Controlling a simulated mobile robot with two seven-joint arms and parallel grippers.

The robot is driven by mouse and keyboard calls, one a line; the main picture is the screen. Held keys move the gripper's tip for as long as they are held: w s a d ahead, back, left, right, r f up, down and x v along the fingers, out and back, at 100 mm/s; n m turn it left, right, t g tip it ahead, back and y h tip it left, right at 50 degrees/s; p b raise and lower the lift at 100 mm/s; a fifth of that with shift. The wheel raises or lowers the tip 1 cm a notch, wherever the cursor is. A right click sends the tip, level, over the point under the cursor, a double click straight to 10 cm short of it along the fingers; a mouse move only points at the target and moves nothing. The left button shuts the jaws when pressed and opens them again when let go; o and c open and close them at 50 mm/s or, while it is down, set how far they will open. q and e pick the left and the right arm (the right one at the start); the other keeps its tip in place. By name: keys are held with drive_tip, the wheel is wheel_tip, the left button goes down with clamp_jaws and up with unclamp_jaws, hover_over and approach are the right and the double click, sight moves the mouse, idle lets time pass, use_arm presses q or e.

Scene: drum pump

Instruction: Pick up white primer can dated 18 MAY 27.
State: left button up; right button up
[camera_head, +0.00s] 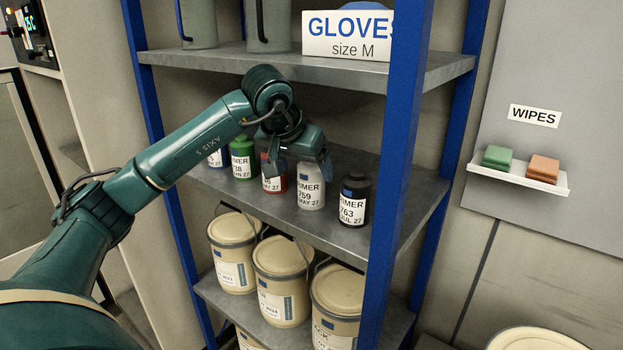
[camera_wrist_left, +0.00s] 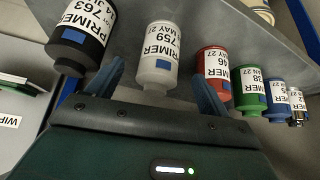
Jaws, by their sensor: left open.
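The white primer can (camera_head: 311,194) stands upright on the middle shelf, between a red can (camera_head: 274,177) and a black can (camera_head: 354,200). Its label shows 759 and "MAY 27"; the day is too small to read surely. My left gripper (camera_head: 302,166) is open at the top of the white can and covers part of it in the head view. In the left wrist view the white can (camera_wrist_left: 158,60) appears between the two spread fingers, with no clear finger contact. My right gripper is not in view.
Green (camera_head: 243,158) and blue (camera_head: 216,158) primer cans stand left of the red one. The upper shelf (camera_head: 420,72) lies above my gripper. A blue rack post (camera_head: 397,150) stands right of the black can. Beige pails (camera_head: 281,285) fill the shelf below.

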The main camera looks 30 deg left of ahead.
sight(311, 177)
use_arm(q)
drive_tip(key=shift+w, duration=0.3)
drive_tip(key=p+x, duration=0.1)
drive_tip(key=x, duration=0.4)
drive_tip(key=shift+w+a, duration=0.1)
drive_tip(key=shift+w, duration=0.15)
drive_tip(key=c, duration=1.2)
drive_tip(key=shift+c, duration=0.4)
drive_tip(key=shift+r, duration=0.15)
